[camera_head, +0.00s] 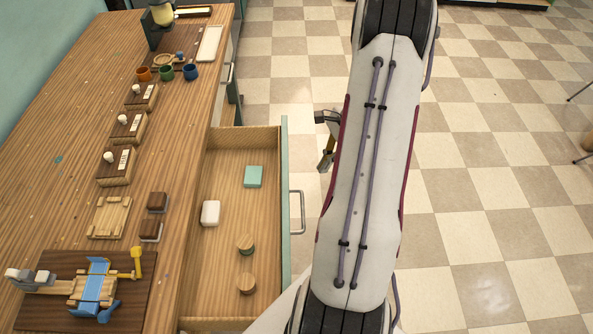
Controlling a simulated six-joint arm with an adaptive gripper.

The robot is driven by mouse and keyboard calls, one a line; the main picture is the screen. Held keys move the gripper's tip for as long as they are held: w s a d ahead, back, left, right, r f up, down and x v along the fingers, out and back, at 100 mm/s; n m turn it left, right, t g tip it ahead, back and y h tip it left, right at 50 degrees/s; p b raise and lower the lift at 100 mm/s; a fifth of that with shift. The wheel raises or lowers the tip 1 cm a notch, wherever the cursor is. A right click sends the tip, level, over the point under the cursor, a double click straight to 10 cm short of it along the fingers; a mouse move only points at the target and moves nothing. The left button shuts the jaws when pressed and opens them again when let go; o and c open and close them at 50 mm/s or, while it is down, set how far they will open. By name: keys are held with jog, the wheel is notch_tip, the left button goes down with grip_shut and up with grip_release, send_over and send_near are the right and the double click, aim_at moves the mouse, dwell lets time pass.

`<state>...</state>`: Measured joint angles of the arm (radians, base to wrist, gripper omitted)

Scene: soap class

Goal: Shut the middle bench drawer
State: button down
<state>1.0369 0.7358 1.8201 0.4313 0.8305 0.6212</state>
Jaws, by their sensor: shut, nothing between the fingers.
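A wooden bench drawer (227,185) with a pale green front (285,170) stands pulled far out from the right side of the bench. I take it as the middle drawer, though the full row of drawers is not in view. Its metal bar handle (297,212) is on the outer face of the front. My gripper (325,163) shows partly at the left edge of my arm, to the right of the drawer front and beyond its handle in the picture. It is shut and empty, apart from the handle. My arm link hides much of it.
The drawer holds a green block (253,177), a white block (210,213) and two round wooden pieces (246,245). The bench top (75,150) bears blocks, cups and a blue clamp-like fixture (95,285). The checkered floor (480,190) to the right is mostly clear.

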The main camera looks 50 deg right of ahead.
jog(key=w+d+m, duration=0.1)
jog(key=m, duration=0.1)
jog(key=w+d+m+t, duration=0.1)
jog(key=w+d+m, duration=0.1)
jog(key=shift+w+d+r+h, duration=0.15)
jog(key=shift+w+d+h, duration=0.05)
jog(key=shift+w+h, duration=0.1)
dwell(0.4)
jog(key=w+a+f, duration=0.5)
jog(key=f, duration=0.4)
jog(key=shift+w+a+f, duration=0.15)
jog(key=shift+a, duration=0.1)
dwell(0.3)
